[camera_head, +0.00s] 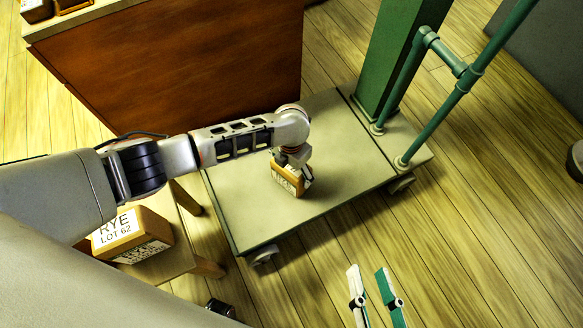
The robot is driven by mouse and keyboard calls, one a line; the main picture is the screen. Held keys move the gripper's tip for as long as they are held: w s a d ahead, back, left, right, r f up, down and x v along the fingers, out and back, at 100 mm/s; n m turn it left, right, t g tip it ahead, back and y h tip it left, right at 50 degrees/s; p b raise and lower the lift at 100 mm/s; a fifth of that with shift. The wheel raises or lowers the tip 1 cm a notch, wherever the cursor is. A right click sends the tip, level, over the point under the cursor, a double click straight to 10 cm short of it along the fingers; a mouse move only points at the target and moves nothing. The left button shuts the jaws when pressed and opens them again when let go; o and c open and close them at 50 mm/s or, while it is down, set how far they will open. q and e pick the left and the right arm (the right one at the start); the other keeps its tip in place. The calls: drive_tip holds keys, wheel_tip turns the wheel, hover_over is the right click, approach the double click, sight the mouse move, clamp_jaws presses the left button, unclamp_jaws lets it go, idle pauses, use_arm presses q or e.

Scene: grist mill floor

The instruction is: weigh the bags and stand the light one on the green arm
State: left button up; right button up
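A small tan bag with a white printed label (288,184) is at the middle of the platform scale (238,205); I cannot tell whether it rests on the deck or hangs just above it. A second tan bag, marked RYE LOT 62 (122,229), sits on a low wooden stool (180,262), partly behind my arm.
A green column (391,55) and green pipe rails (447,104) rise at the scale's far right. A brown wooden cabinet (190,65) stands behind the scale, with dark containers (36,9) on top. Plank floor (465,235) is clear at right.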

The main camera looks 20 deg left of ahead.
use_arm(q)
drive_tip(key=shift+w+f, duration=0.1)
